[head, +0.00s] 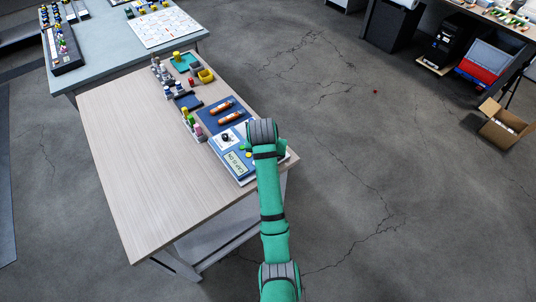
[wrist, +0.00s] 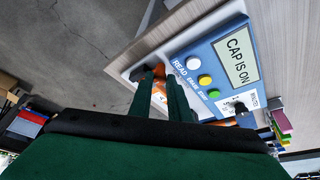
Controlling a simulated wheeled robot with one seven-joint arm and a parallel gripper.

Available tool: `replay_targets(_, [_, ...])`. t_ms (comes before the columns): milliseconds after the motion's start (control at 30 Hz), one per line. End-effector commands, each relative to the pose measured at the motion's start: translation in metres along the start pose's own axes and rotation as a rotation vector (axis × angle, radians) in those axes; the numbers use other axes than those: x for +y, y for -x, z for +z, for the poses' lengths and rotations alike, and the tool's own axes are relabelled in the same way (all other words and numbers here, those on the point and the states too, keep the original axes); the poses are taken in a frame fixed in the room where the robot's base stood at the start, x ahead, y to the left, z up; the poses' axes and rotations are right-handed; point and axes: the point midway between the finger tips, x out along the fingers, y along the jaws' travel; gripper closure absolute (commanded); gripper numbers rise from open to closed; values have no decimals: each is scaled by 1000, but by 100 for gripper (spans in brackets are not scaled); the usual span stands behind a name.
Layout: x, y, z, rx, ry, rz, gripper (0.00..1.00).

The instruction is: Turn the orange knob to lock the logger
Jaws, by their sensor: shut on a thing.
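The logger is a blue and white panel (wrist: 210,62) with a display reading "CAP IS ON" in the wrist view. In the head view the logger (head: 246,178) lies at the table's near right end, partly behind my arm. The orange knob (wrist: 158,71) shows at the logger's left end in the wrist view, between my fingertips. My gripper (wrist: 159,84) is shut on it, a green finger on each side. The fingers hide part of the knob, so its exact turn cannot be told. My arm hides the gripper and knob in the head view.
White, yellow and green buttons (wrist: 205,80) and a black dial (wrist: 240,107) sit close beside the gripper. A blue tray (head: 207,121) with two orange cylinders lies beyond the logger.

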Motion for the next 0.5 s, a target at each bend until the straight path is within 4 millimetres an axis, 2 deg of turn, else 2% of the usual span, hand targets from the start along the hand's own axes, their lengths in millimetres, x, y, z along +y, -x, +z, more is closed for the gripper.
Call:
replay_targets(200, [1, -1, 2, -6, 0, 1, 100])
replay_targets(233, [1, -1, 2, -6, 0, 1, 76])
replay_targets(300, [0, -1, 2, -5, 0, 1, 65])
replay_targets(500, [0, 0, 1, -2, 1, 0, 65])
